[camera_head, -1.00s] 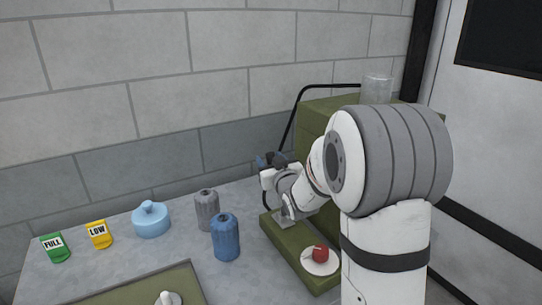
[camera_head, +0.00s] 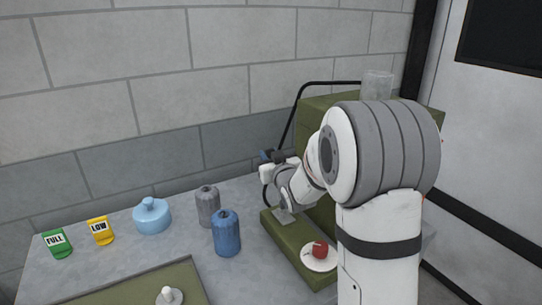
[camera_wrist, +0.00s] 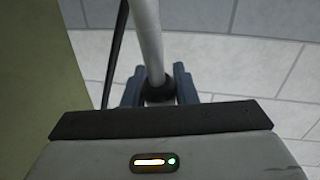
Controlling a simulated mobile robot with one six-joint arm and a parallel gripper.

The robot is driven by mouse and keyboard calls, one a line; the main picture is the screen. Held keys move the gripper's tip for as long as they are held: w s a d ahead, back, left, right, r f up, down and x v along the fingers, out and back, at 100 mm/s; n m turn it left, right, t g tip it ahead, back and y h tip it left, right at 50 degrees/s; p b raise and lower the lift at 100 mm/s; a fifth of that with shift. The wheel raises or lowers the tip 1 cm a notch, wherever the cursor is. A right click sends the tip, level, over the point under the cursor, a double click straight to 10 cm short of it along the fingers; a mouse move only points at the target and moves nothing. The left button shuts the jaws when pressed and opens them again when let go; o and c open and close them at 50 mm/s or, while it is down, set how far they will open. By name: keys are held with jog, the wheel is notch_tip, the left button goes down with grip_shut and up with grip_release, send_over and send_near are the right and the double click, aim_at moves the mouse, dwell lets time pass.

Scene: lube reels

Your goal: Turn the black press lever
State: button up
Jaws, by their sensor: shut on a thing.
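The lever shows in the wrist view as a pale grey rod (camera_wrist: 148,40) that runs down from the top edge to a black knob (camera_wrist: 159,90). The two blue fingers of my gripper (camera_wrist: 159,92) stand on either side of this knob, shut on it. In the head view my gripper (camera_head: 268,158) is small, at the left side of the green machine (camera_head: 318,112), close to the back wall. My own arm hides most of the lever and part of the machine there.
A white plate (camera_head: 331,264) with a red ball (camera_head: 320,250) lies on the machine's base. A blue bottle (camera_head: 227,236), a grey bottle (camera_head: 207,207), a light blue pot (camera_head: 152,216), a yellow LOW container (camera_head: 100,231) and a green FULL container (camera_head: 57,243) stand left. A tray (camera_head: 140,284) lies in front.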

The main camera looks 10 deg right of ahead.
jog(key=shift+s+d+b, duration=0.1)
jog(key=shift+s+b, duration=0.05)
jog(key=shift+b, duration=0.45)
grip_shut()
jog(key=shift+s+b, duration=0.15)
jog(key=shift+b, duration=0.35)
jog(key=s+t+b, duration=0.1)
jog(key=b, duration=0.2)
jog(key=s+t+b, duration=0.1)
jog(key=b, duration=0.2)
jog(key=shift+s+d+r, duration=0.1)
jog(key=shift+d+r, duration=0.05)
jog(key=shift+d, duration=0.25)
jog(key=s+d+r+m+t+b, duration=0.1)
jog(key=s+t+b, duration=0.3)
jog(key=b, duration=1)
jog(key=shift+s+d+r+m, duration=0.3)
jog(key=shift+s+d+r, duration=0.15)
jog(key=shift+s, duration=0.4)
jog(key=shift+r, duration=0.1)
